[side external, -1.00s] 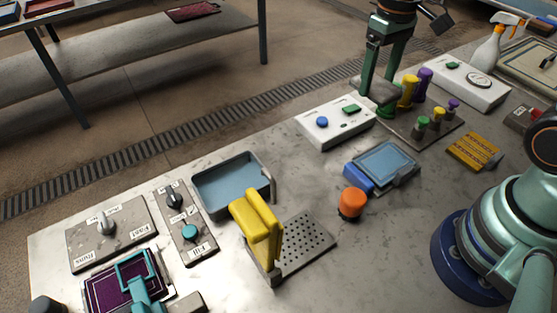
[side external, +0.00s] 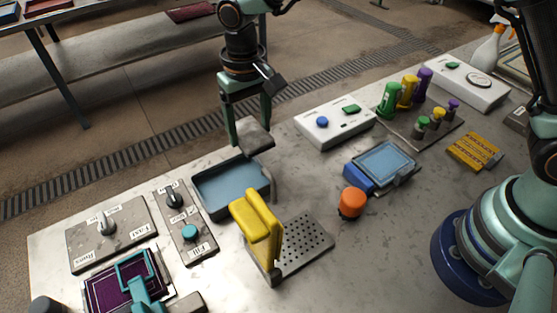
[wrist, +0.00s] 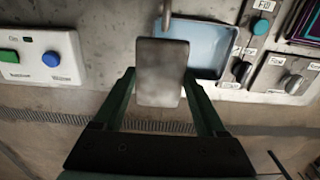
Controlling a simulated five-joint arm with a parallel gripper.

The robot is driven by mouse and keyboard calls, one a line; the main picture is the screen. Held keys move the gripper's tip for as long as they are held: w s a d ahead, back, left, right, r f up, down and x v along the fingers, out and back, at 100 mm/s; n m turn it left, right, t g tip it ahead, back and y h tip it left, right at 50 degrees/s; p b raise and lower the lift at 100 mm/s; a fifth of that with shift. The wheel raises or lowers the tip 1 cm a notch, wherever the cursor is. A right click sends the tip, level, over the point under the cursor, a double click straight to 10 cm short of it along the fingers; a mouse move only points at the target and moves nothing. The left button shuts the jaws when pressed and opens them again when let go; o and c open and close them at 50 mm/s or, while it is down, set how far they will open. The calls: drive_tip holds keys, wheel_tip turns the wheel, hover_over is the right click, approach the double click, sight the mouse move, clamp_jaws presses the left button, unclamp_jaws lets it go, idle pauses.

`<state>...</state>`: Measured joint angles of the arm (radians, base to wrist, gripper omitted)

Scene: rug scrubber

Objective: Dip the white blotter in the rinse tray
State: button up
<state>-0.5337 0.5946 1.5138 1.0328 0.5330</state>
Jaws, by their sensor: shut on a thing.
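The blotter (side external: 256,140) is a flat block that looks grey here. My gripper (side external: 250,128) is shut on it, with a finger on each side. It is held in the air by the far edge of the rinse tray. The rinse tray (side external: 208,207) is a dark-rimmed rectangular tray with a blue-grey inside. In the wrist view the blotter (wrist: 162,72) overlaps the tray's left part, and the rest of the tray (wrist: 208,45) shows to its right. The blotter looks above the rim; its underside is hidden.
A yellow-handled tool (side external: 258,225) stands close in front of the tray, next to a perforated plate (side external: 303,247). A switch panel (side external: 186,225) is left of the tray. A white button box (side external: 336,122) is to the right. An orange knob (side external: 352,203) stands on the open table.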

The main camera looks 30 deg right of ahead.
hover_over(233, 189)
wheel_tip(233, 189, down, 3)
drive_tip(key=shift+f, duration=3.25)
drive_tip(key=shift+f, duration=0.55)
drive_tip(key=shift+r, duration=0.1)
drive_tip(key=shift+r, duration=2.7)
wheel_tip(233, 189, up, 3)
drive_tip(key=shift+f, duration=0.1)
drive_tip(key=shift+s+d, duration=0.1)
